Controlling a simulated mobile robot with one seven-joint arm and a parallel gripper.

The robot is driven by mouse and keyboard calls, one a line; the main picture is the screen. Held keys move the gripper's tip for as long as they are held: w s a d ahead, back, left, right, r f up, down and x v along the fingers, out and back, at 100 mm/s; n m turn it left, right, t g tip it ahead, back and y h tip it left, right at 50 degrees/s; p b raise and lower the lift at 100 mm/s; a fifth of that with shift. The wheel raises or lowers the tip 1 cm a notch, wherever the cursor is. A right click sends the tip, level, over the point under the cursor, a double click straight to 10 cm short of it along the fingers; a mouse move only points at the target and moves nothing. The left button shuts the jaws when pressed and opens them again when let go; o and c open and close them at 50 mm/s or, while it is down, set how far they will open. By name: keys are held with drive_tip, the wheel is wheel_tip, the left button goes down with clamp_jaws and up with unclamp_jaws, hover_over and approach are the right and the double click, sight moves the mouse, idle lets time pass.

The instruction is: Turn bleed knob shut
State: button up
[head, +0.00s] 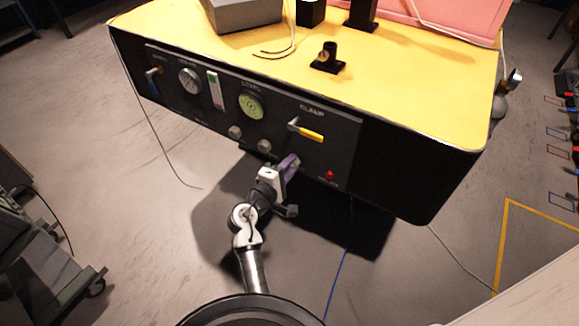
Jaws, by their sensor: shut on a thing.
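A dark control panel (340,160) runs along the front of the yellow-topped foam block. My gripper (289,164), with purple fingers, is up against the panel's lower part, below the CLAMP lever. It is shut on a small knob there, taken as the bleed knob, which the fingers mostly hide. The knob's label and turn angle cannot be read. Two similar grey knobs, one on the left (235,132) and one nearer (264,146), stand in a row left of my gripper.
The yellow-handled CLAMP lever (311,134) sticks out just above my gripper. A red button (329,175) sits to its right. Floor before the panel is mostly clear.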

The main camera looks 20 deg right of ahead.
drive_tip(key=o, duration=1)
drive_tip(key=shift+c, duration=0.2)
drive_tip(key=b+v, duration=0.2)
drive_tip(key=v, duration=1.1)
drive_tip(key=shift+s+a, duration=0.3)
